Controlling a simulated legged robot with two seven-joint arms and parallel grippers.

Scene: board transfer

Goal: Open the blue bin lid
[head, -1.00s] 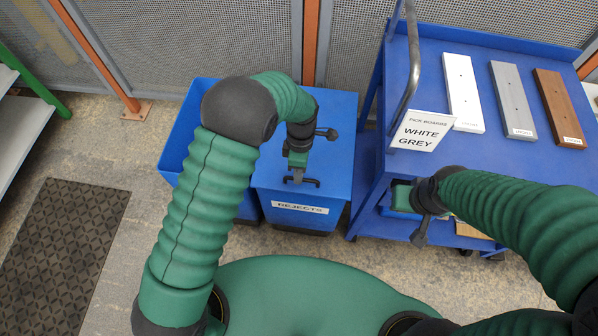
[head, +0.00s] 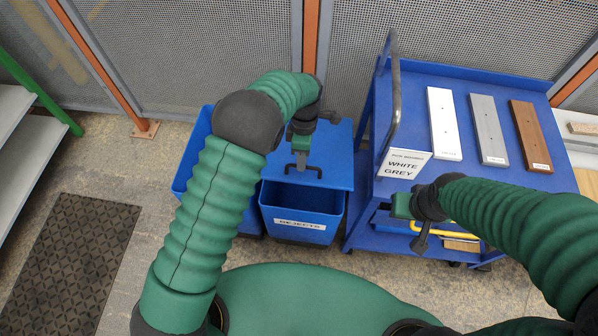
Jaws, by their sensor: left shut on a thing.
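The blue bin (head: 303,222) with a REJECTS label stands left of the cart. Its blue lid (head: 335,160) is raised at the front, and a dark gap shows between lid and bin. My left gripper (head: 301,168) is shut on the lid's dark handle (head: 313,171) near the lid's front edge. My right gripper (head: 398,206) is in front of the cart, away from the bin. Its fingers are too unclear to tell open from shut.
A second blue bin (head: 187,163) stands left, partly behind my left arm. The blue cart (head: 400,93) at right carries a white board (head: 444,122), a grey board (head: 488,130) and a brown board (head: 531,136). A mesh fence (head: 220,45) stands behind.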

